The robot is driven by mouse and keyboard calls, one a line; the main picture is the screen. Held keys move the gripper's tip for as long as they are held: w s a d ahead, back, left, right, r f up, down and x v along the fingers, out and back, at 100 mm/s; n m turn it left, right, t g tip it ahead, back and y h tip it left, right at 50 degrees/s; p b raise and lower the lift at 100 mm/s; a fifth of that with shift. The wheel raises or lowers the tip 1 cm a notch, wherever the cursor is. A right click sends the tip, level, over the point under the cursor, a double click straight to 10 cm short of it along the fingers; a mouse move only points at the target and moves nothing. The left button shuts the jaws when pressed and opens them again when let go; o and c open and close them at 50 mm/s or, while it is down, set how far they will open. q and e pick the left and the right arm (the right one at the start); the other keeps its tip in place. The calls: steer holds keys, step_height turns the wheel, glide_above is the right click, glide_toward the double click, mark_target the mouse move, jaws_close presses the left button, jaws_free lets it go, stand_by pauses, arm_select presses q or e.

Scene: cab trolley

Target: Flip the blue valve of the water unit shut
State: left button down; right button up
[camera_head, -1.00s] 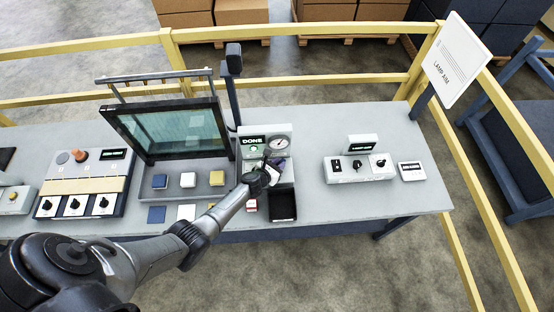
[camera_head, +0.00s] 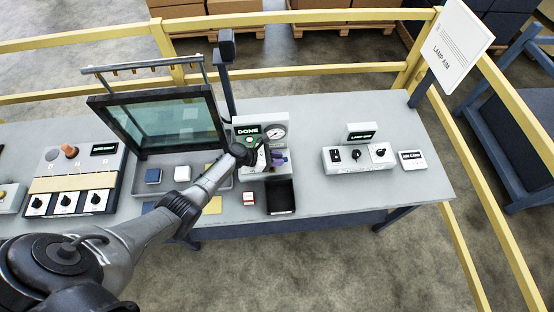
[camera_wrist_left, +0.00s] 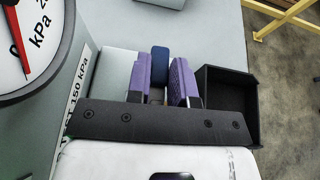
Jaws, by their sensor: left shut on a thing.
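The water unit (camera_head: 243,121) is a light grey box on the table, with a green-lit display reading DONE and a round gauge (camera_head: 276,131). The gauge, marked kPa, also shows large at the left of the left wrist view (camera_wrist_left: 22,45). My left gripper (camera_head: 278,158) is at the front of the unit, below the gauge. In the left wrist view its purple fingers (camera_wrist_left: 163,80) are shut on the blue valve (camera_wrist_left: 160,61), whose blue end shows between them. The rest of the valve is hidden, and the arm covers part of the unit in the head view.
A black open bin (camera_head: 281,197) stands just in front of the unit. A glass-lidded station (camera_head: 165,125) is to the left, under my arm. A switch box (camera_head: 358,157) stands to the right, with clear table between. A yellow rail (camera_head: 320,72) runs behind.

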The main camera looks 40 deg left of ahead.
arm_select(q)
steer(key=shift+m, duration=0.3)
steer(key=shift+d+g+h, duration=0.1)
steer(key=shift+g+h, duration=0.2)
steer(key=c, duration=1)
jaws_free()
steer(key=shift+s, duration=0.1)
steer(key=shift+s+a+r, duration=0.15)
steer(key=shift+s+a, duration=0.05)
steer(key=shift+a, duration=0.1)
steer(key=p+v, duration=0.1)
steer(key=v, duration=1)
steer(key=shift+s+a, duration=0.1)
steer(key=shift+s, duration=0.05)
steer(key=shift+v, duration=0.8)
steer(key=shift+m, duration=0.3)
